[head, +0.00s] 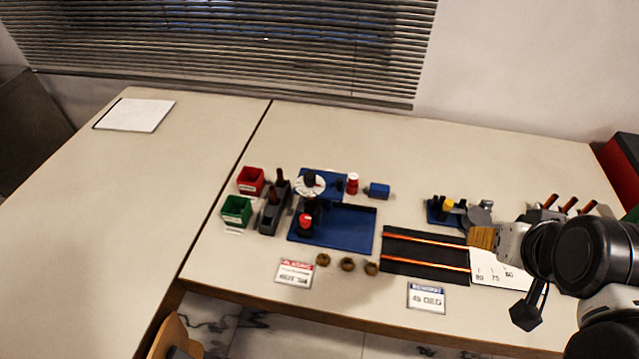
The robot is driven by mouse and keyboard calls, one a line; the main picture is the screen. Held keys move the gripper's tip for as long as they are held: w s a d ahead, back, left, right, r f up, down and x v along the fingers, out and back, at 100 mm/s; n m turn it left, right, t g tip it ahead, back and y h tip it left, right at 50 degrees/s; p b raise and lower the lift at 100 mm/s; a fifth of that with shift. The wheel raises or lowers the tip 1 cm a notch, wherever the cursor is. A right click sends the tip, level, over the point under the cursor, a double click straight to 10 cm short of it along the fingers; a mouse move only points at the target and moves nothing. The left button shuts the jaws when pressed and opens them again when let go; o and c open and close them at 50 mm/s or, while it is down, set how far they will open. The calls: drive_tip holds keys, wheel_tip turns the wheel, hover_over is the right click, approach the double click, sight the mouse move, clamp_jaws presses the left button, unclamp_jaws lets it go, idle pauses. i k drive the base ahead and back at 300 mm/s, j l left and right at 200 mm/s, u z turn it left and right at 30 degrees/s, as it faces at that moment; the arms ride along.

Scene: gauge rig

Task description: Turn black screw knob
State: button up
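The gauge rig stands on blue plates (352,237) near the middle of the table. It has a white round dial (303,190), a dark upright part with a red knob (306,220), and a black knob-like part (310,179) by the dial. A small dark part (340,186) sits to the right of the dial; which black part is the screw knob is too small to tell. My gripper (483,238) is at the right, above the table and well apart from the rig. A tan ribbed piece shows at its tip; whether it is finger or held object is unclear.
Red (250,180) and green (237,210) bins stand left of the rig. A red-topped cylinder (352,184) and blue block (379,190) stand behind. Several brown rings (347,264) lie in front. A black mat (425,256) with orange rails lies between rig and gripper.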

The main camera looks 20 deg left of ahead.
sight(310, 177)
drive_tip(key=j+u, duration=0.15)
drive_tip(key=u, duration=0.2)
drive_tip(key=j+u, duration=0.15)
drive_tip(key=u, duration=0.25)
drive_tip(key=j+u, duration=0.2)
drive_tip(key=u, duration=0.15)
drive_tip(key=k, duration=0.05)
